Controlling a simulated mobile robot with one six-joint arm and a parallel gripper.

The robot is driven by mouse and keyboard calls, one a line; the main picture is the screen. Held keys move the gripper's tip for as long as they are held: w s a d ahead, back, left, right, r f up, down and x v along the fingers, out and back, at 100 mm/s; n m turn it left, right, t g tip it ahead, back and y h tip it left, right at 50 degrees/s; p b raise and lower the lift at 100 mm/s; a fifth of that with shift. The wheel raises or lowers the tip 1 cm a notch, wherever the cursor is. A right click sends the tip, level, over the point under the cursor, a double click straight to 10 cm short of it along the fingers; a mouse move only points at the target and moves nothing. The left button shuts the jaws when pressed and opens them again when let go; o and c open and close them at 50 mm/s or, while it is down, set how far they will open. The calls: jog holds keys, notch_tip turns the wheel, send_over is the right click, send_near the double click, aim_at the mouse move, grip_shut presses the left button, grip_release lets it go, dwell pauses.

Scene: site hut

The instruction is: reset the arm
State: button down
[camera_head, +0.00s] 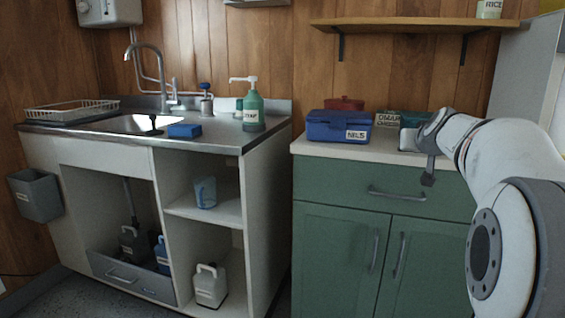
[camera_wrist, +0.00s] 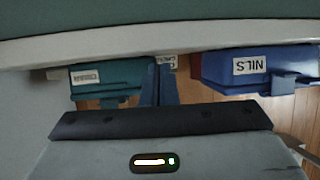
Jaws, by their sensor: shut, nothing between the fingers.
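My gripper (camera_head: 428,178) is at the end of my white arm on the right of the head view. It hangs in front of the green cabinet's counter edge. In the wrist view the gripper (camera_wrist: 159,80) shows its two fingers together, with nothing between them. That view is upside down.
A blue box labelled NILS (camera_head: 338,126) and a teal box (camera_wrist: 108,80) stand on the counter (camera_head: 315,150), close to my gripper. A red box (camera_head: 345,104) is behind. A wooden shelf (camera_head: 410,23) is above. A sink unit (camera_head: 140,124) with a green bottle (camera_head: 253,110) stands left.

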jog(key=s+a+r+n+g+y+p, duration=0.1)
jog(key=s+a+r+g+y+p, duration=0.15)
jog(key=s+a+r+p, duration=0.45)
jog(key=s+a+r+g+p, duration=0.2)
jog(key=s+a+g+p, duration=0.2)
jog(key=s+p, duration=1)
jog(key=s+a+r+n+g+p, duration=0.1)
jog(key=s+a+g+p, duration=0.3)
jog(key=s+a+p, duration=0.6)
jog(key=s+r+p, duration=0.1)
jog(key=s+p, duration=0.2)
jog(key=p, duration=0.1)
jog(key=shift+s+r+n+p, duration=0.15)
jog(key=shift+s+n+p, duration=0.15)
jog(key=shift+s+p, duration=0.1)
jog(key=c, duration=2.2)
grip_release()
jog(key=shift+w, duration=0.1)
